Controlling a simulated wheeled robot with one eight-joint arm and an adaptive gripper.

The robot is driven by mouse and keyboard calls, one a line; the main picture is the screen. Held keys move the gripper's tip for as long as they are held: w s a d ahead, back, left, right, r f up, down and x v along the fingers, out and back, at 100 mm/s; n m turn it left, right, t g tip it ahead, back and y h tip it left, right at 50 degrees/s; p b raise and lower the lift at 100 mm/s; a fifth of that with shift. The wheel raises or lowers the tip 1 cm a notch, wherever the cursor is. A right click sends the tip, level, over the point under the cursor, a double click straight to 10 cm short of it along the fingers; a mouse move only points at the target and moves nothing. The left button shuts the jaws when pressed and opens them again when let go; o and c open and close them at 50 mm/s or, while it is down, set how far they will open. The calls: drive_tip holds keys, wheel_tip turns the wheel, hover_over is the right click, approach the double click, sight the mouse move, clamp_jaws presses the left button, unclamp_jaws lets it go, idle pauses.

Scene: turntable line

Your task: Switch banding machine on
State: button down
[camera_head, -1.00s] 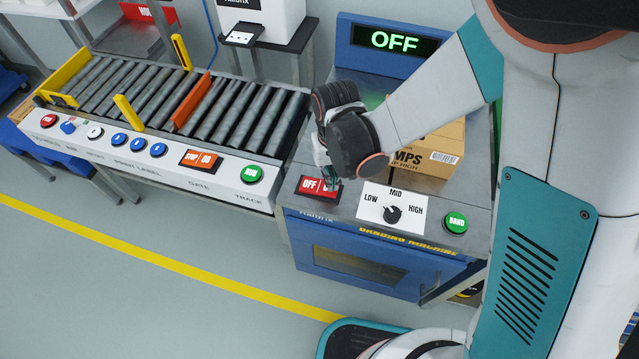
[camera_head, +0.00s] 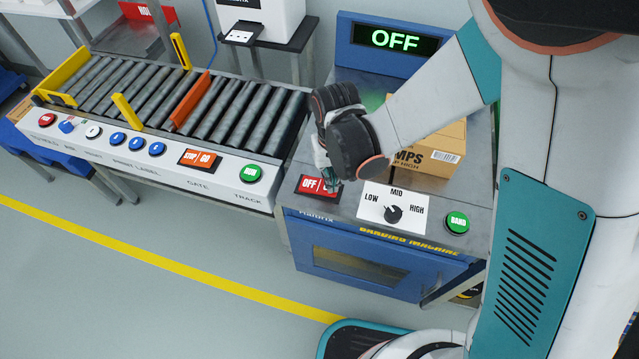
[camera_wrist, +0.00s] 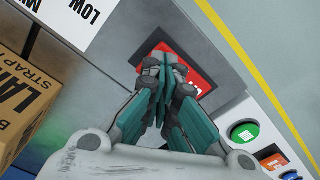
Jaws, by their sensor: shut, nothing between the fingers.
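The banding machine (camera_head: 372,258) stands at centre right, and its display (camera_head: 394,39) reads OFF in green. Its red OFF/ON switch (camera_head: 312,185) is at the left of the front panel, and it also shows in the wrist view (camera_wrist: 196,70). My gripper (camera_head: 331,186) is shut and empty, with its fingertips over the right part of the switch. In the wrist view my gripper (camera_wrist: 165,72) covers much of the switch. I cannot tell whether the tips touch it. The LOW/MID/HIGH knob (camera_head: 393,214) and green BAND button (camera_head: 457,222) sit to the right.
A cardboard box (camera_head: 439,150) rests on the machine behind my forearm. A roller conveyor (camera_head: 150,100) adjoins on the left, with a STOP/GO switch (camera_head: 200,160) and a green RUN button (camera_head: 251,173) on its front. The floor in front is clear.

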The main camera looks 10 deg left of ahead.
drive_tip(key=shift+f+b, duration=0.65)
drive_tip(key=shift+f, duration=0.15)
idle(0.4)
drive_tip(key=shift+r, duration=0.15)
drive_tip(key=shift+r+p, duration=2.35)
drive_tip(key=shift+r, duration=1.05)
drive_tip(key=shift+d, duration=0.1)
